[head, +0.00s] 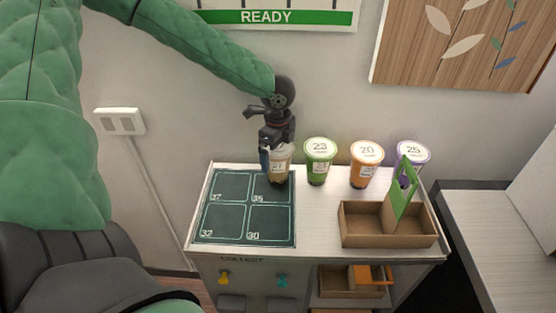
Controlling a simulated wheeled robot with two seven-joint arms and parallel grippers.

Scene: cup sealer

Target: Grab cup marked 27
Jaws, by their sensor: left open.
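A cup with a pale lid and brownish drink (279,174) stands at the back of the white cart top, by the mat's back right corner. Its lid number is hidden by my gripper, and the small number on its side is too small to read surely. My left gripper (273,157) is open and points down at this cup, its fingers at the lid and upper side. I cannot tell whether they touch it. No other cup in view shows a 27. My right gripper is not in view.
To the right stand a green cup marked 23 (319,169), an orange cup marked 20 (365,172) and a purple cup marked 25 (412,154). A cardboard carrier (388,233) with a green handle sits front right. A dark numbered mat (249,204) lies empty at left.

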